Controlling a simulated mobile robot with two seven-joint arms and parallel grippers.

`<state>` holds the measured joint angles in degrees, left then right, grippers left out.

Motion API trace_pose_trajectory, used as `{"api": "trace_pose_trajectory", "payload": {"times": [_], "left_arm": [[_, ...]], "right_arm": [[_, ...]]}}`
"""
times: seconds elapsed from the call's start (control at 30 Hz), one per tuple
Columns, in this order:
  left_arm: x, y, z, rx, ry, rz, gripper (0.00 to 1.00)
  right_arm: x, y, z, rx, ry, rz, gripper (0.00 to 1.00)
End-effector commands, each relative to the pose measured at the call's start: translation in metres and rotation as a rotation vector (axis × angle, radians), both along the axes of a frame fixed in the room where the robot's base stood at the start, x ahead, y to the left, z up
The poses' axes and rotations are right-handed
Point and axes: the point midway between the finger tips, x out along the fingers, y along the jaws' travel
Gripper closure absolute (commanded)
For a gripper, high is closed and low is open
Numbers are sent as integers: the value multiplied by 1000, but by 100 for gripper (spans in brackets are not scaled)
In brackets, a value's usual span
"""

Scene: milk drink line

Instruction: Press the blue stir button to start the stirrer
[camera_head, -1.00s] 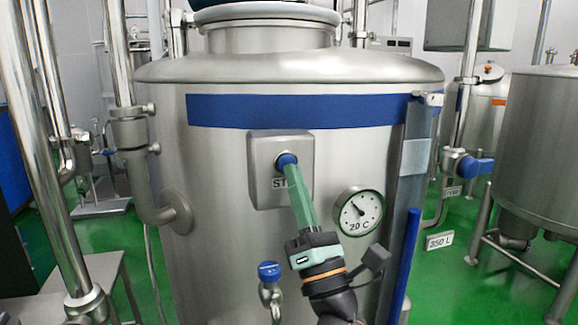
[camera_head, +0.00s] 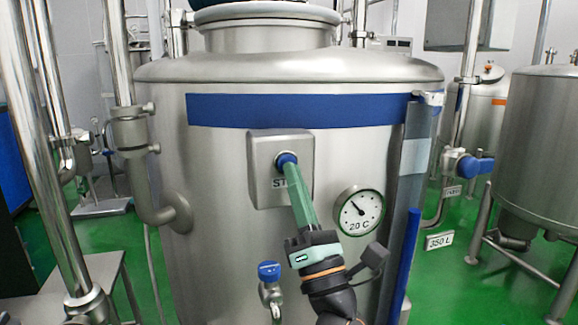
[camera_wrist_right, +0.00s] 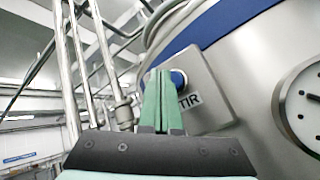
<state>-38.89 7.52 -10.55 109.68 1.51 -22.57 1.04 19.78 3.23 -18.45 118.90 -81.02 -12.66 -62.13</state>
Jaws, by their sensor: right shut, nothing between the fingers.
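The blue stir button (camera_head: 286,160) sits on a grey square box (camera_head: 265,150) on the front of the steel tank (camera_head: 220,220). A label under the button is partly covered by my fingers; in the right wrist view the label (camera_wrist_right: 189,101) shows "TIR". The button also shows in the right wrist view (camera_wrist_right: 179,78), partly behind the fingertips. My right gripper (camera_head: 291,170) is shut and empty, its green fingertips at the lower edge of the button. I cannot tell whether they touch it. My left gripper is not in view.
A round dial (camera_head: 358,212) reading 20 C is right of the box. A blue-handled tap (camera_head: 269,272) is low on the tank, left of my right wrist. A blue-edged sight tube (camera_head: 411,250) runs down the right side. Steel pipes (camera_head: 50,170) stand at the left.

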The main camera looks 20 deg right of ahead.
Motion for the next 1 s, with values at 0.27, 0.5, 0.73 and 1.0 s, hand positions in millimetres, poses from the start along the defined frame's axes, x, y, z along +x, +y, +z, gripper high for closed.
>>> {"api": "trace_pose_trajectory", "payload": {"times": [0.27, 0.5, 0.73, 1.0], "left_arm": [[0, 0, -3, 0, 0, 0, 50], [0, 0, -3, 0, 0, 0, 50], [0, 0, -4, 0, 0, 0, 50], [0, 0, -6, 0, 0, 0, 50]], "right_arm": [[7, 0, 0, 1, 0, 1, 100], [7, 0, 0, 1, 0, 1, 100], [9, 0, 0, 1, 0, 1, 100], [12, 0, 0, 1, -1, 0, 100]]}}
